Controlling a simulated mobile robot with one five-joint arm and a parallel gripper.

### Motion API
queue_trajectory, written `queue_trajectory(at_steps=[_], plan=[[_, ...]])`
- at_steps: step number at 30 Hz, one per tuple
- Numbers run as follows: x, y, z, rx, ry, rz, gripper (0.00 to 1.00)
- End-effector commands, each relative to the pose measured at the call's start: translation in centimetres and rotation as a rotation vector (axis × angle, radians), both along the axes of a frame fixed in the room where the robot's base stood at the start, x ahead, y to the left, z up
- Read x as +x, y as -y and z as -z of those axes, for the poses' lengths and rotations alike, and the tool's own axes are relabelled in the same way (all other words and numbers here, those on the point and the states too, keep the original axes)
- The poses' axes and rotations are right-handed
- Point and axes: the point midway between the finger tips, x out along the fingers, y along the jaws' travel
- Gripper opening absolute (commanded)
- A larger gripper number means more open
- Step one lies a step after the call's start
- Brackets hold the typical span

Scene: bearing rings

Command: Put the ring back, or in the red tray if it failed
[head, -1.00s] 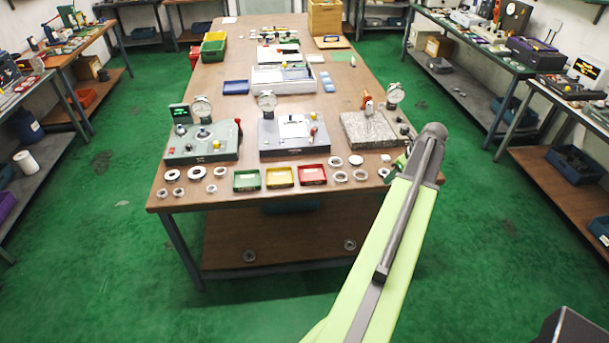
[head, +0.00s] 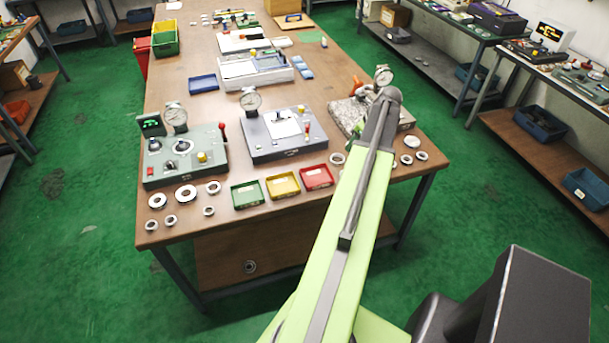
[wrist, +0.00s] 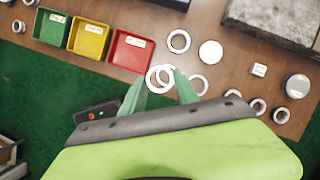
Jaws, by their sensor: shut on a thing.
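In the wrist view my gripper (wrist: 159,76) is shut on a pale metal ring (wrist: 153,82), held between the green fingertips. A second ring outline overlaps it there; I cannot tell whether that one lies on the table below. The red tray (wrist: 112,60) is up and left of the fingers, labelled and with no ring visible in it. In the head view the red tray (head: 316,187) is the rightmost of three small trays at the table's front edge. My arm hides most of the gripper and the held ring there.
The green tray (head: 247,203) and yellow tray (head: 283,194) stand left of the red one. Loose rings lie at both sides, including a large one (wrist: 179,41). Dial-gauge stations line the tabletop behind, including a grey one (head: 284,148) and a granite one (head: 345,104).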

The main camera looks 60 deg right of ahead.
Motion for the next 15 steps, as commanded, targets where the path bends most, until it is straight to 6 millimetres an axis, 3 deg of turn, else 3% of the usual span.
queue_trajectory(at_steps=[5,8,11,15], plan=[[0.9,-0.4,0.0,0.0,0.0,-0.013,0.0],[1.6,-2.0,0.6,0.0,0.0,-0.023,0.0],[2.6,-5.4,1.7,0.001,0.0,-0.032,0.0],[4.0,-11.5,3.5,0.001,0.0,-0.048,0.0]])
